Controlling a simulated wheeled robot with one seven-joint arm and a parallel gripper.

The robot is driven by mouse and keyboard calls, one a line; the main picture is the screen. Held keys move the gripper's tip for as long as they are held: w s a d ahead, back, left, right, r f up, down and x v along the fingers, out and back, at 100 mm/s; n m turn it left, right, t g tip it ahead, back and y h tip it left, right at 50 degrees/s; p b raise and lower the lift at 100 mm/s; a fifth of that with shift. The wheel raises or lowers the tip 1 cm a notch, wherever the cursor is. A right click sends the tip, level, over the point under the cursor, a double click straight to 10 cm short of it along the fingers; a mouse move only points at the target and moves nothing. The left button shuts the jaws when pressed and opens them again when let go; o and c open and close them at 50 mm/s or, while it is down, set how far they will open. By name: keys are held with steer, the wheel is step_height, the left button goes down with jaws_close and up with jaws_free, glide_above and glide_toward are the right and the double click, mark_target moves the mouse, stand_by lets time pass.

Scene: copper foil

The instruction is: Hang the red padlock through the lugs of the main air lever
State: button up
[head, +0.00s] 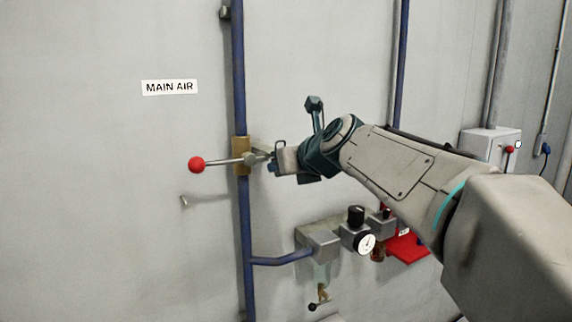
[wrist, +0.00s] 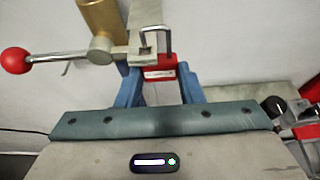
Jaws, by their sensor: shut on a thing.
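The main air lever (head: 222,162) points left from a brass valve body (head: 241,143) on the blue pipe and ends in a red knob (head: 196,165). It also shows in the wrist view (wrist: 62,58). There, my gripper (wrist: 160,84) has its blue fingers shut on the red padlock (wrist: 160,73), body down and steel shackle (wrist: 156,28) up. The shackle overlaps the pale lug plate (wrist: 147,46) beside the lever hub. I cannot tell whether it passes through the lug holes. In the head view my gripper (head: 276,166) is right of the valve, and the padlock's body is hidden.
A peg (head: 184,201) sticks out below the lever. A regulator with a gauge (head: 365,242) and a red item (head: 408,248) are below my arm. A grey box (head: 490,146) is at the right.

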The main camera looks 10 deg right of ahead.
steer(key=shift+f+b, duration=0.5)
steer(key=shift+f, duration=0.35)
stand_by(0.9)
steer(key=o, duration=1.5)
steer(key=shift+s+d, duration=0.35)
steer(key=shift+s, duration=0.75)
steer(key=shift+s+d, duration=0.4)
steer(key=shift+s, duration=0.75)
steer(key=shift+s+d, duration=0.35)
steer(key=shift+s, duration=0.75)
steer(key=shift+f, duration=0.1)
